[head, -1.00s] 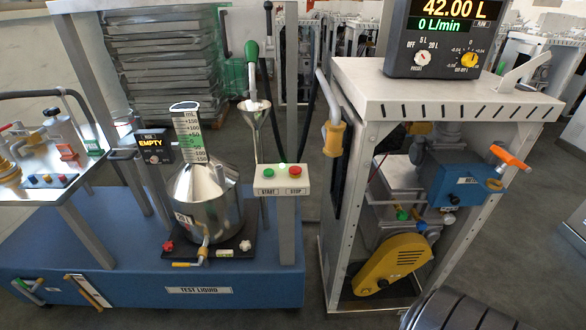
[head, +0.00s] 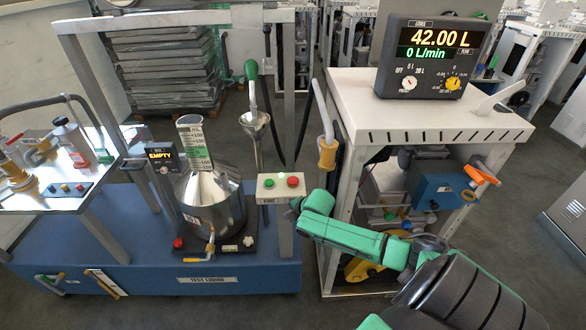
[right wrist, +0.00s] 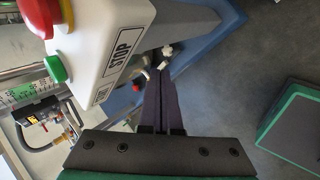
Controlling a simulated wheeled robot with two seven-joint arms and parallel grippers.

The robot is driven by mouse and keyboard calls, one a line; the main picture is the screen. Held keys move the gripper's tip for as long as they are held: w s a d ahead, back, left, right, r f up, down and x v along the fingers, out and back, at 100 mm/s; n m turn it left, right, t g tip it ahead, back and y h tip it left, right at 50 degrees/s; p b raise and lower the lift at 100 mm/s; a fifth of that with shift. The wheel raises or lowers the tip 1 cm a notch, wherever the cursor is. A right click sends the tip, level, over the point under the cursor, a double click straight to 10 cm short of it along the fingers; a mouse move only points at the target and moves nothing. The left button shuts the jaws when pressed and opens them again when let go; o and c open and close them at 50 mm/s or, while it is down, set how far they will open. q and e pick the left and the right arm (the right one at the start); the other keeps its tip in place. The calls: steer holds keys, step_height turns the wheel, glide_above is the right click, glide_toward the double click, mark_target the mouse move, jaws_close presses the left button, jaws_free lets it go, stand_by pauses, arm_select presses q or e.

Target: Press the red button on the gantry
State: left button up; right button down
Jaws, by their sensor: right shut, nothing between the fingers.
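The red button (head: 293,181) sits on the right of a white control box (head: 280,194) on the gantry's right post (head: 287,236). A green button (head: 269,184) is to its left. My right gripper (head: 296,207) is shut and empty, just right of and below the box in the head view, covering part of its STOP label. In the right wrist view the shut fingers (right wrist: 161,80) point past the box, beside its STOP face. The red button (right wrist: 45,15) and the green button (right wrist: 55,69) stand out at upper left, apart from the fingers. My left gripper is not in view.
A white-topped dispenser cabinet (head: 425,115) with a display reading 42.00 L (head: 430,55) stands close right of the box. A steel vessel (head: 210,208) and funnel (head: 254,122) stand left and behind.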

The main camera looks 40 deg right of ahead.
steer(key=r, duration=0.2)
steer(key=w+a+r+n+p, duration=0.1)
steer(key=r, duration=0.2)
steer(key=r+n, duration=0.1)
steer(key=r, duration=0.1)
steer(key=shift+w+a+r+p, duration=0.15)
steer(key=shift+w+r+p, duration=0.1)
steer(key=shift+p, duration=0.05)
step_height(320, 180, up, 14)
steer(key=n+t+p, duration=0.2)
steer(key=n, duration=0.5)
glide_above(295, 181)
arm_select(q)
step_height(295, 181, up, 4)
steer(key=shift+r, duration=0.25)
arm_select(e)
steer(key=shift+f+h, duration=0.15)
steer(key=shift+h, duration=0.15)
arm_select(q)
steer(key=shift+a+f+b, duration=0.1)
steer(key=shift+b, duration=0.2)
arm_select(e)
steer(key=shift+a+f, duration=0.1)
